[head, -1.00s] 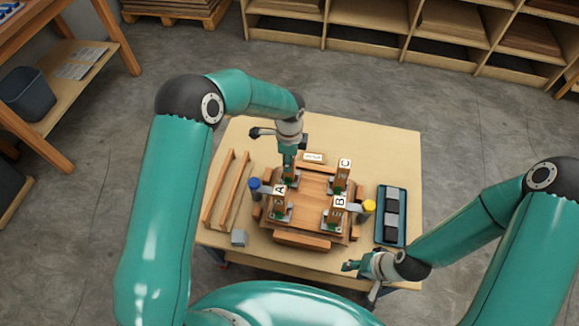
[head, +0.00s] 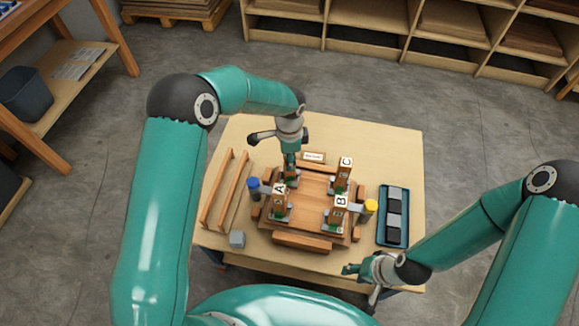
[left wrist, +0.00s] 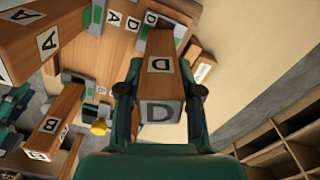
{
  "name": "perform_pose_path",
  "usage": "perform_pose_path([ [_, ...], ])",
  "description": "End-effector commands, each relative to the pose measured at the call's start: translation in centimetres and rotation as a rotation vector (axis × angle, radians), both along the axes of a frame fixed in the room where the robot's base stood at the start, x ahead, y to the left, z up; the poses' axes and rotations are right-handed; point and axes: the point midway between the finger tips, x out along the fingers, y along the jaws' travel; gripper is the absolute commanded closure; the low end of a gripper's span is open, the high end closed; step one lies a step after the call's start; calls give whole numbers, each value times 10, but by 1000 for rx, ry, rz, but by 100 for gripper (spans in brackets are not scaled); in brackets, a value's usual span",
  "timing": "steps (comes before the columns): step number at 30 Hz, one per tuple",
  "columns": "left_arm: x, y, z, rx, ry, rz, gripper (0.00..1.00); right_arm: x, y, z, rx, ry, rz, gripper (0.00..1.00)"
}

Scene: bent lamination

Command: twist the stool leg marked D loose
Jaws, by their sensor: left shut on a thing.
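The stool seat (head: 313,187) lies on the work table with its square wooden legs standing upright. Leg A (head: 279,204), leg B (head: 339,215) and leg C (head: 344,174) stand free of my grippers. In the left wrist view, leg D (left wrist: 165,80) carries D labels on its end and side. My left gripper (left wrist: 160,97) is shut on leg D, one finger on each side. In the head view my left gripper (head: 290,166) comes down from above and largely hides leg D. My right gripper (head: 354,268) is away from the stool, at the table's front edge; its opening is unclear.
A blue-ended clamp (head: 253,185) and a yellow-ended clamp (head: 370,206) flank the seat. Two wooden rails (head: 220,190) lie left, a dark tray (head: 393,240) right, a grey block (head: 237,239) front left. The table (head: 390,145) is clear at back right.

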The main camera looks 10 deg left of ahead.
Motion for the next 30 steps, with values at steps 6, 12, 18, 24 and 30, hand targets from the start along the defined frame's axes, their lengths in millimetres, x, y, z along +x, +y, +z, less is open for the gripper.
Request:
perform_pose_path([
  [6,0,0,0,0,0,-1,100,0,0,0,0,0,0,60],
  [12,0,0,-2,0,-1,61,100,0,0,-7,0,0,0,60],
  [18,0,0,-2,1,-2,200,100,0,0,-17,0,0,0,60],
  [24,0,0,-1,1,-1,300,100,0,0,-22,0,0,0,60],
  [30,0,0,0,1,0,314,100,0,0,-22,0,0,0,60],
])
